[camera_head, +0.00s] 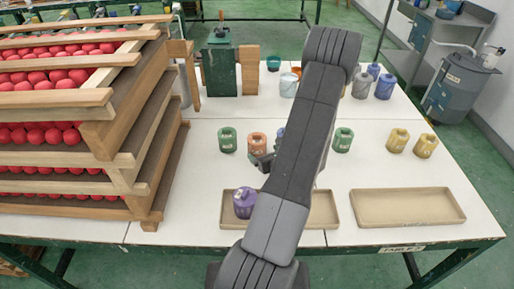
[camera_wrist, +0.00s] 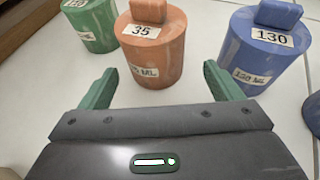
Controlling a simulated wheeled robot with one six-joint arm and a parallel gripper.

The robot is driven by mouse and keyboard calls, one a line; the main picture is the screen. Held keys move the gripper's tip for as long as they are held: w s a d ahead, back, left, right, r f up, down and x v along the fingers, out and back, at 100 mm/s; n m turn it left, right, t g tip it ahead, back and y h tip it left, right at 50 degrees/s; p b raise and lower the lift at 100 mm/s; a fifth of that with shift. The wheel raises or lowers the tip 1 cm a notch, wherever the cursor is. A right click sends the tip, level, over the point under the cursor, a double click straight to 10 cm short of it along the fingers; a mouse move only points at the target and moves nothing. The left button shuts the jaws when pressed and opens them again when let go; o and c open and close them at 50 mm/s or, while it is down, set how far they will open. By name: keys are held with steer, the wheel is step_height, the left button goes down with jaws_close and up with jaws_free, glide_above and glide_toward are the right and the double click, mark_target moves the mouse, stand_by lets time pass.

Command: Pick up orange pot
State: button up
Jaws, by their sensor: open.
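The orange pot (camera_head: 257,142) stands upright on the white table, left of my arm in the head view. In the wrist view the orange pot (camera_wrist: 152,45) is ahead of my gripper (camera_wrist: 158,82), labelled 35, with a block-like top. My gripper is open and empty, its two green fingers spread wide, with the pot beyond the tips and roughly centred between them. In the head view my arm hides most of the gripper.
A green pot (camera_wrist: 92,22) stands left of the orange pot and a blue pot (camera_wrist: 264,45) right of it. A purple pot (camera_head: 245,203) sits in a tan tray (camera_head: 325,212); another tray (camera_head: 408,207) is empty. Stacked wooden crates (camera_head: 140,160) with red items stand left.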

mark_target(261, 152)
steer(key=shift+a+p+x, duration=0.15)
steer(key=shift+p+x, duration=0.25)
steer(key=shift+x, duration=0.95)
steer(key=shift+a+p+x, duration=0.15)
steer(key=shift+p+x, duration=0.25)
steer(key=shift+x, duration=0.9)
steer(key=shift+s+f, duration=0.1)
steer(key=shift+s, duration=0.05)
steer(key=shift+c, duration=0.3)
steer(key=c, duration=1.4)
steer(key=shift+c, duration=1.2)
step_height(261, 152, up, 10)
step_height(261, 152, up, 10)
steer(key=p, duration=0.5)
